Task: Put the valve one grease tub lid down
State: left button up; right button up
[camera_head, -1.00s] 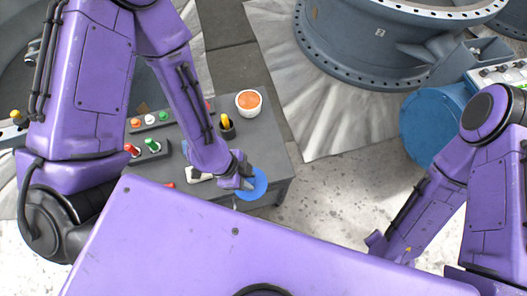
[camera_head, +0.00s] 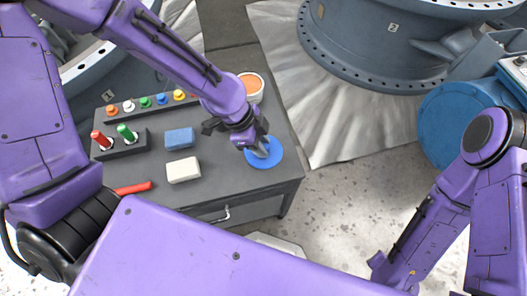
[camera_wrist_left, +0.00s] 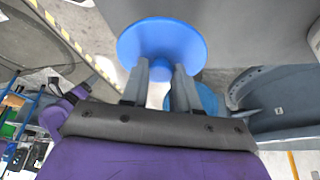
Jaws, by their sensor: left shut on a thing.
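The blue round lid (camera_head: 264,155) is in my left gripper (camera_head: 260,148), whose fingers are shut on its stem or knob. In the left wrist view the lid's disc (camera_wrist_left: 160,38) shows beyond the fingers of the left gripper (camera_wrist_left: 160,85). The lid appears over the right front part of the dark grey cabinet top (camera_head: 215,190); I cannot tell whether it touches it. An open white tub with an orange content (camera_head: 251,86) stands at the back right of that top. My right arm is at the right, but its gripper fingers do not show.
On the cabinet top are a row of coloured knobs (camera_head: 145,102), a holder with red and green pieces (camera_head: 124,138), a blue block (camera_head: 179,139), a white block (camera_head: 183,170) and a red handle (camera_head: 134,188). A large grey valve (camera_head: 375,60) and a blue drum (camera_head: 447,122) stand right.

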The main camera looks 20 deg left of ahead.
pick_arm(q)
jog(key=f, duration=0.1)
jog(key=w+f, duration=0.1)
jog(key=f, duration=0.1)
jog(key=w+f, duration=0.1)
jog(key=f, duration=0.1)
jog(key=shift+f, duration=0.15)
jog(key=shift+s, duration=0.1)
jog(key=o, duration=1)
jog(key=shift+f+b, duration=0.1)
jog(key=shift+b, duration=0.2)
jog(key=shift+a+r, duration=0.1)
jog(key=shift+r, duration=0.2)
jog(key=p+v, duration=0.2)
jog(key=v, duration=0.9)
jog(key=shift+s+a+r, duration=0.15)
jog(key=shift+r, duration=0.15)
